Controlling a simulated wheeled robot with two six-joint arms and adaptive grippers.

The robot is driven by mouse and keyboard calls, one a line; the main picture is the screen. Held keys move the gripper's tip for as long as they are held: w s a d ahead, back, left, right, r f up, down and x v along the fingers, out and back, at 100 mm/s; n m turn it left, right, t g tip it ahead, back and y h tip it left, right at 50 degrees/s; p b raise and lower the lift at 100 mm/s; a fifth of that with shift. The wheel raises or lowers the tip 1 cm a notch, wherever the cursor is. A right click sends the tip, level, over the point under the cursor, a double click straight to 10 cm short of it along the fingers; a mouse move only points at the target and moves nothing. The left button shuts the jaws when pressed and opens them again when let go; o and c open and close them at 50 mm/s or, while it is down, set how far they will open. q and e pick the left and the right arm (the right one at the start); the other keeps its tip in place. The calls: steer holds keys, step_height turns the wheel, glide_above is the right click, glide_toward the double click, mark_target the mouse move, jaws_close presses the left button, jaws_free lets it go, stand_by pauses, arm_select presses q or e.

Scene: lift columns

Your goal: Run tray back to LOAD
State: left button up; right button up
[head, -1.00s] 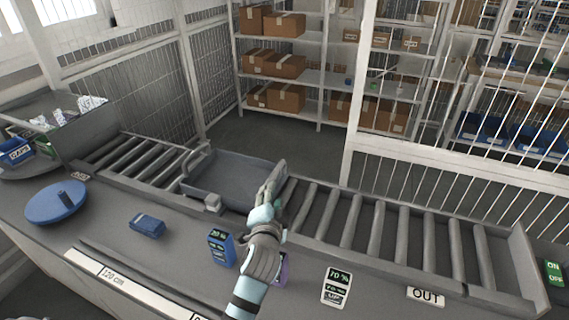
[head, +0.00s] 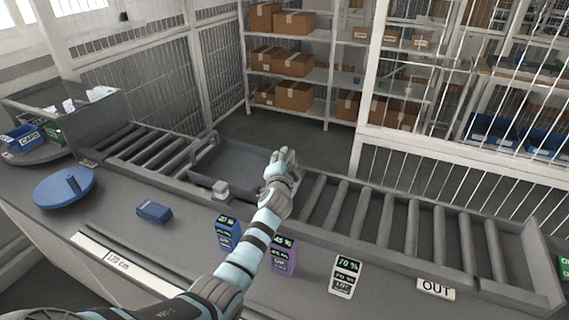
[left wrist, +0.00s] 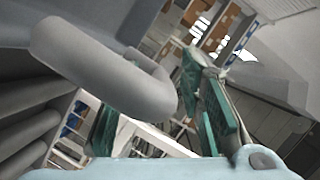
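The grey tray (head: 235,168) sits on the roller conveyor, left of the middle in the head view, with a raised handle at its left end. My left gripper (head: 281,158) is at the tray's right end and hides part of it. In the left wrist view a thick grey rounded bar (left wrist: 100,62), apparently a tray handle, is close in front of the gripper. The teal fingers (left wrist: 160,118) stand apart; I see no firm grip on the bar. A small plate (head: 88,163) stands by the left rollers, its lettering too small to read. My right gripper is not in view.
Bare rollers (head: 375,217) run right of the tray to the OUT plate (head: 436,289). More rollers (head: 140,147) lie free on the left. A blue box (head: 228,232), purple box (head: 283,256) and white box (head: 345,276) stand along the counter near my forearm.

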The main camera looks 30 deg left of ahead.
arm_select(q)
jaws_close()
